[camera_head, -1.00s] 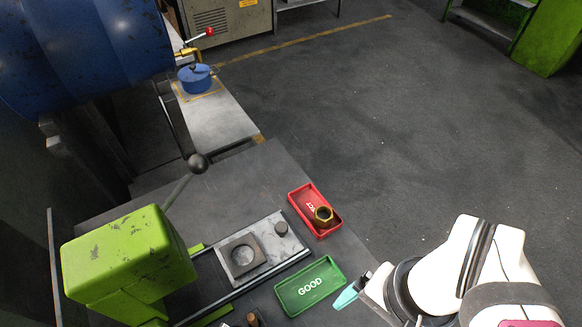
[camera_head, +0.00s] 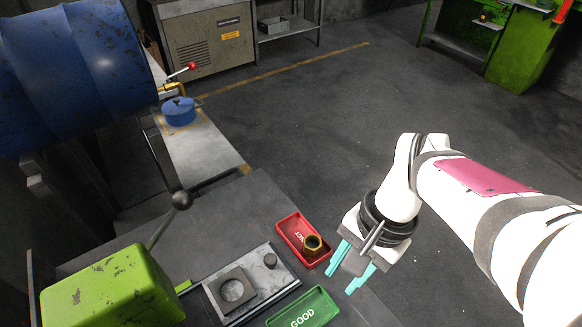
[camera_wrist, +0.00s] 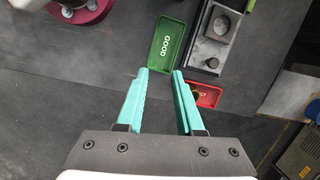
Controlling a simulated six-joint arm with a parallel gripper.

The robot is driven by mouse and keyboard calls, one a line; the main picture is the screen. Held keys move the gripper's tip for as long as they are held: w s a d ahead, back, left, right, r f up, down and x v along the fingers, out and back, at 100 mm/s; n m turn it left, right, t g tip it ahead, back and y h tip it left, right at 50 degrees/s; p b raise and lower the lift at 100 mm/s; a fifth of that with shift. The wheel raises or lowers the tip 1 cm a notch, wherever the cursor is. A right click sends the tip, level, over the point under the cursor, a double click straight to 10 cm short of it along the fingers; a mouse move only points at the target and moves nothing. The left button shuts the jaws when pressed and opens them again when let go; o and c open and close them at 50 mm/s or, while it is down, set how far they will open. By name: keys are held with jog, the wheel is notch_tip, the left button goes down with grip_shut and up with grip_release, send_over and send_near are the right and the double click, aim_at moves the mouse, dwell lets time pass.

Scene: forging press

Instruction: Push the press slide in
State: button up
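The press slide (camera_head: 256,297) is a light grey plate on rails, drawn out to the right of the green press body (camera_head: 112,292). It carries a square die with a round recess (camera_head: 233,288) and a short dark knob (camera_head: 270,260) near its outer end. The slide also shows at the upper right of the wrist view (camera_wrist: 207,52). My gripper (camera_head: 352,264) has teal fingers, spread apart and empty, right of the slide beyond the red tray. In the wrist view the open fingers (camera_wrist: 160,72) point toward the trays, with nothing between them.
A lever with a black ball (camera_head: 182,200) rises behind the press. A blue pot (camera_head: 179,111) stands on a far bench.

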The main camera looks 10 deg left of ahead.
aim_at(240, 299)
jog(key=shift+m+g, duration=0.5)
jog(key=shift+m, duration=0.2)
jog(key=w+a+f, duration=0.1)
jog(key=w+f, duration=0.1)
jog(key=w, duration=0.1)
jog(key=w+a+f, duration=0.1)
jog(key=w+f, duration=0.1)
jog(key=w, duration=0.1)
jog(key=w+a+f, duration=0.2)
jog(key=w, duration=0.2)
jog(key=c, duration=0.5)
jog(key=w+a+f, duration=0.2)
jog(key=w+f, duration=0.1)
jog(key=f, duration=0.2)
jog(key=shift+w+a+m+g+y, duration=0.2)
jog(key=shift+w+m+g+y, duration=0.1)
jog(key=shift+m+g+y, duration=0.1)
jog(key=x, duration=1)
jog(key=shift+w+a+f, duration=0.1)
jog(key=shift+w+f, duration=0.1)
jog(key=shift+f, duration=0.15)
jog(key=s+a, duration=0.9)
jog(key=shift+s+a, duration=0.4)
jog(key=shift+r, duration=0.15)
